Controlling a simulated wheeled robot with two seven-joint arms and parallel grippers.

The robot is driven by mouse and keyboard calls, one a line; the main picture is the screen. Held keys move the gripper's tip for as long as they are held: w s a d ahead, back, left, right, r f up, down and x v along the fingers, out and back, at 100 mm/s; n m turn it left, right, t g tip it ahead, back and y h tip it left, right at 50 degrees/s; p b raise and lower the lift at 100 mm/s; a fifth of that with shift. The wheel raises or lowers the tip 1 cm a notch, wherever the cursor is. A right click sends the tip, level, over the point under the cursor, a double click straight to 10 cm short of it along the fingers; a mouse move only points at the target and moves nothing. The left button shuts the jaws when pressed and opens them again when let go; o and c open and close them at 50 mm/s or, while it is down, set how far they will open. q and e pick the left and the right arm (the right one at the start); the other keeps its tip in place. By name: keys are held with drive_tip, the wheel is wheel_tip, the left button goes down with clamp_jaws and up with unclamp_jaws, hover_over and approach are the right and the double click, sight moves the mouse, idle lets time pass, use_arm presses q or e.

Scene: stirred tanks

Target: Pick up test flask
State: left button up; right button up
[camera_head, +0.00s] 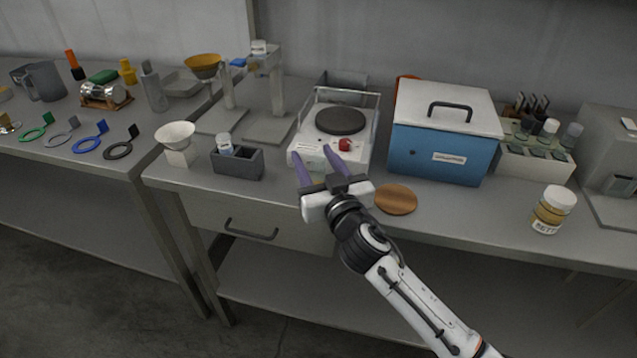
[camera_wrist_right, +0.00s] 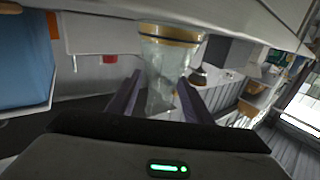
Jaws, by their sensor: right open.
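In the right wrist view a clear glass flask (camera_wrist_right: 165,62), with an amber band at its wide end, shows between and beyond the fingers of my right gripper (camera_wrist_right: 158,92). Its narrow part lies between the two fingers, with gaps at the sides. I cannot tell how deep it sits between them. In the head view my right gripper (camera_head: 321,162) is open, its purple fingers pointing away over the bench's front part, before the hotplate (camera_head: 340,121). I cannot make out the flask there; the gripper may hide it. My left gripper is not in view.
A wooden disc (camera_head: 395,200) lies right of the gripper. A blue box (camera_head: 441,150) stands behind it, and a jar (camera_head: 553,209) is farther right. A grey holder (camera_head: 238,164) with a small bottle and a white funnel (camera_head: 176,136) stand to the left.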

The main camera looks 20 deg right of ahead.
drive_tip(key=shift+w, duration=0.75)
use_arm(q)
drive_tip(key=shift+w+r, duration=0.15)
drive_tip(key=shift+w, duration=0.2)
use_arm(e)
clamp_jaws()
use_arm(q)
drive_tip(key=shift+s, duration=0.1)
